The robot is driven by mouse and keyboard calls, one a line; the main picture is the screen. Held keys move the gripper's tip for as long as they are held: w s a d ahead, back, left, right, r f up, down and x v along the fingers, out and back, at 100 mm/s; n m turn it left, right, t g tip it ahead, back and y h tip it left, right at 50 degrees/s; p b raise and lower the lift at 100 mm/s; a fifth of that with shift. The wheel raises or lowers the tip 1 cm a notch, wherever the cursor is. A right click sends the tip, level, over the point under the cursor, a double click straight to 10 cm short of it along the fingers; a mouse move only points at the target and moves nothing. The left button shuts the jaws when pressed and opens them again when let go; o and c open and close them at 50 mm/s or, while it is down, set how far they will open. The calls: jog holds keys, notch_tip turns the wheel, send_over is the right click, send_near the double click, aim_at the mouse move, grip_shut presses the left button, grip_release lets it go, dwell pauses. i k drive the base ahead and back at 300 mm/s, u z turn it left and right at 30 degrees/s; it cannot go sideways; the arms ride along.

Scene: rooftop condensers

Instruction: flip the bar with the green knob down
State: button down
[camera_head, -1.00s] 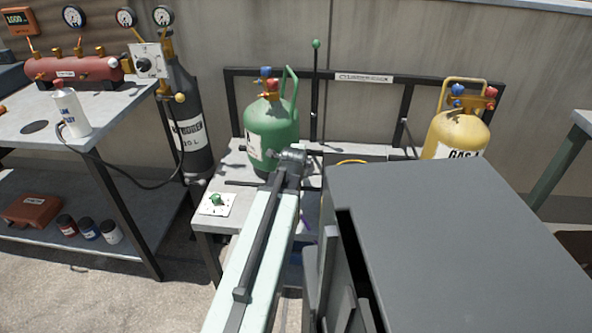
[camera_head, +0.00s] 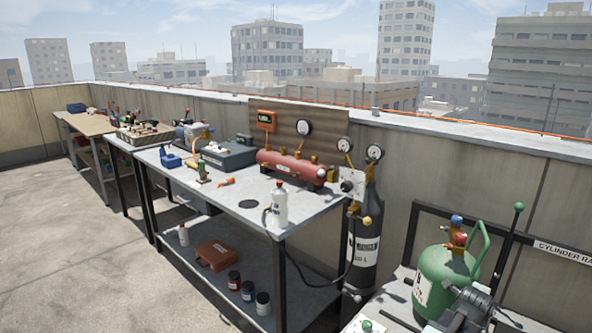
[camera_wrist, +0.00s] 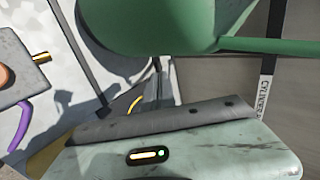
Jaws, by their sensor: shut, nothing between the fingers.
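The bar with the green knob stands upright behind the green cylinder in the head view; its green knob (camera_head: 519,206) is at the top and its dark rod (camera_head: 503,252) runs down from it. My gripper (camera_head: 472,303) is at the lower right of the head view, in front of the green cylinder (camera_head: 447,280) and below the knob, clear of the visible rod. It is shut and empty, its fingertips hard to make out. The wrist view shows the cylinder (camera_wrist: 165,25) very close; I cannot pick out the green knob there.
The cylinder rack (camera_head: 430,209) has a labelled rail beside the bar. A dark gas cylinder (camera_head: 365,255) and a workbench (camera_head: 235,203) with a red manifold (camera_head: 290,168) stand to the left. Open floor (camera_head: 75,240) lies at far left.

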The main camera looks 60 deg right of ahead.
aim_at(519, 207)
jog(key=k, duration=1)
